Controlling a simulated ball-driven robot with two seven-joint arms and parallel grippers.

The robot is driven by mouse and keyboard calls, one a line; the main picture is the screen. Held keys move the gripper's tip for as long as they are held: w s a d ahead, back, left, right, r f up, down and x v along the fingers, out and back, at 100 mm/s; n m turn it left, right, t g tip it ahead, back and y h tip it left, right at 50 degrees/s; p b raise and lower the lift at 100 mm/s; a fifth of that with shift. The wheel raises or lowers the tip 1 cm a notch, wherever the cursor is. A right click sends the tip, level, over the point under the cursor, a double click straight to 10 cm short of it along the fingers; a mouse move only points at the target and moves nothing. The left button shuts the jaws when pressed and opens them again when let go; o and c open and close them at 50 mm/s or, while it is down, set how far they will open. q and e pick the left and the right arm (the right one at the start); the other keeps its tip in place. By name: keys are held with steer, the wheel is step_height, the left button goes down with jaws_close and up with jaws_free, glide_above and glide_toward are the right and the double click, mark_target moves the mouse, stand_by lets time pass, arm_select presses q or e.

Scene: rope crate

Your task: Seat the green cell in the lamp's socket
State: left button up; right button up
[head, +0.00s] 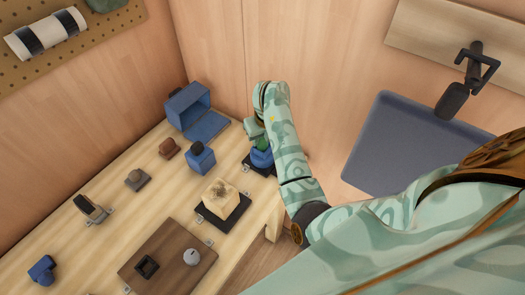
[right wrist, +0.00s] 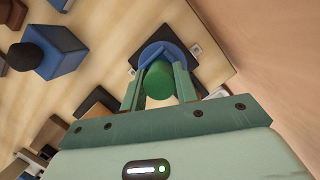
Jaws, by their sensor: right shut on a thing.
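The green cell (right wrist: 158,84) is a green cylinder between the two fingers of my right gripper (right wrist: 158,74), which is shut on it. In the head view the right gripper (head: 254,131) is at the table's far right edge, with a bit of the cell's green showing below it. A round blue body (right wrist: 158,50) on a dark base, which looks like the lamp's socket, lies just beyond the cell in the right wrist view. It also shows under the gripper in the head view (head: 262,158). I cannot tell whether the cell touches it or is inside it. My left gripper is not in view.
A blue block with a dark knob (head: 201,158) and an open blue box (head: 189,104) stand left of the gripper. A pale wooden cube (head: 220,195) sits on a dark pad nearer. A brown board (head: 165,250) lies at the front. The wooden wall is close behind.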

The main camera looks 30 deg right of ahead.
steer(key=shift+f+b, duration=0.35)
steer(key=shift+f, duration=0.15)
stand_by(0.3)
steer(key=o, duration=1.2)
steer(key=shift+r, duration=0.1)
steer(key=p+v, duration=0.8)
steer(key=v, duration=0.8)
steer(key=shift+s+r, duration=0.1)
